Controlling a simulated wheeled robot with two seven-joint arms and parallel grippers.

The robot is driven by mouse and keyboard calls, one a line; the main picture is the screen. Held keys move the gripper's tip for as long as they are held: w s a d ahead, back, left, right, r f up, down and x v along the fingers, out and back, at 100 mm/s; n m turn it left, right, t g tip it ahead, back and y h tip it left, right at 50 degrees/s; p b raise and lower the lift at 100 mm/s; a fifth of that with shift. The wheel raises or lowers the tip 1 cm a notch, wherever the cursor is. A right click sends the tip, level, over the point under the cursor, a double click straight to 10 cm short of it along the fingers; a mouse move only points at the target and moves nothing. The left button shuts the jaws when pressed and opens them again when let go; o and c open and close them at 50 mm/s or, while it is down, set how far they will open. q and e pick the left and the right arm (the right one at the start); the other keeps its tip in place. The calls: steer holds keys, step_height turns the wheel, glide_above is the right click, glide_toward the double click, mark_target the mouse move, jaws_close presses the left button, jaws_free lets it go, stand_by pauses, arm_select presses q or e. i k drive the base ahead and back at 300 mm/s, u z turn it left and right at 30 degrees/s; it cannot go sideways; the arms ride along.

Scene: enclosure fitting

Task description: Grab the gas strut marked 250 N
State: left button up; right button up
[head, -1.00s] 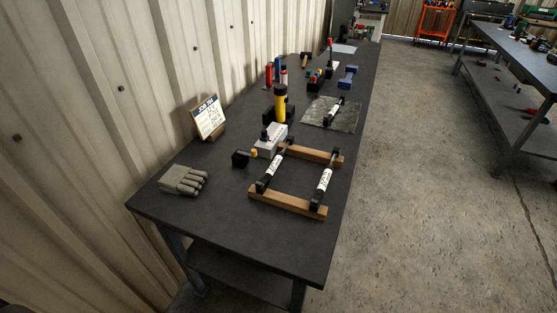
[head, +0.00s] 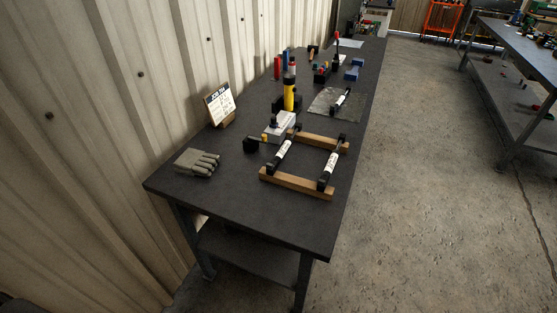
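Two gas struts with white labels lie across two wooden rails (head: 296,184) on the dark workbench: a left strut (head: 284,151) and a right strut (head: 328,168). A third strut (head: 341,101) with a white label lies on a grey mat (head: 325,108) farther back. The label print is too small to read, so I cannot tell which one is marked 250 N. Neither of my grippers is in view.
The workbench (head: 245,216) stands along a corrugated wall. A glove (head: 198,162), a job card (head: 220,104), a grey box (head: 280,125) and a yellow cylinder (head: 290,95) sit on it. Concrete floor (head: 420,220) is clear to the right, before another bench (head: 515,60).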

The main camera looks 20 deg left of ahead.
mark_target(286, 146)
steer(key=k, duration=0.75)
steer(key=z, duration=1.15)
steer(key=i, duration=4.2)
steer(key=u, duration=3.15)
steer(key=i, duration=0.5)
steer(key=u, duration=0.1)
